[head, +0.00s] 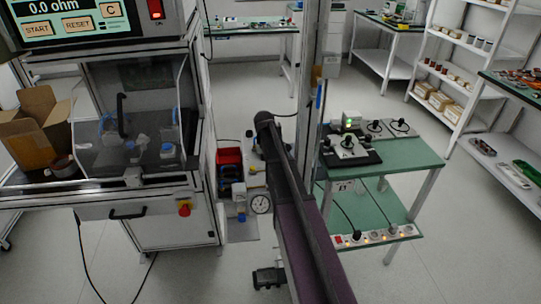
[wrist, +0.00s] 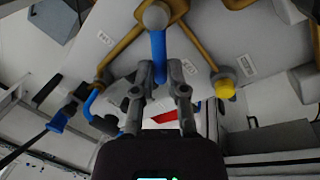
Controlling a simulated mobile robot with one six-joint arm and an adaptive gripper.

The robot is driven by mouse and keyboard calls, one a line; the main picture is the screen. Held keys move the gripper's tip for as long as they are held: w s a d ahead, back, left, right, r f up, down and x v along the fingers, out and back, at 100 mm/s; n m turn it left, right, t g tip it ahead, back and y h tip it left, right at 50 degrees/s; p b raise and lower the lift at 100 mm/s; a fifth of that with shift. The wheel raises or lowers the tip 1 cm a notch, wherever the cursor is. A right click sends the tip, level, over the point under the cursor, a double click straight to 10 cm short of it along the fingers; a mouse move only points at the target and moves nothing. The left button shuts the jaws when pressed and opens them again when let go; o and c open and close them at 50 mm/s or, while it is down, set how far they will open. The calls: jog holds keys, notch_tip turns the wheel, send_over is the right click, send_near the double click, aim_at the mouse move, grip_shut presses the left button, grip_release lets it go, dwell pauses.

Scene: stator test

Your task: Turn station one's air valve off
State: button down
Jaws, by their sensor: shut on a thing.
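In the wrist view, my gripper (wrist: 159,74) is shut on a blue valve handle (wrist: 158,46). Its two grey fingers stand on either side of the handle's end. The handle runs straight from a round grey valve body (wrist: 155,17) on brass-coloured piping (wrist: 120,45). Another blue lever (wrist: 90,104) is to the left, and a yellow knob (wrist: 226,89) is to the right.
A test machine (head: 160,225) with a clear door (head: 140,110) and a red-and-yellow stop button (head: 184,207) stands left. A green-topped table (head: 415,155) with instruments stands right, a lit power strip (head: 378,237) on its lower shelf. A red bin (head: 230,156) is beside my arm. Front floor is mostly clear.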

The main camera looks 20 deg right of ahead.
jog(key=shift+s+a+n, duration=0.3)
jog(key=shift+s+n, duration=0.05)
jog(key=shift+n, duration=0.65)
jog(key=c, duration=0.7)
grip_release()
jog(key=shift+w, duration=0.15)
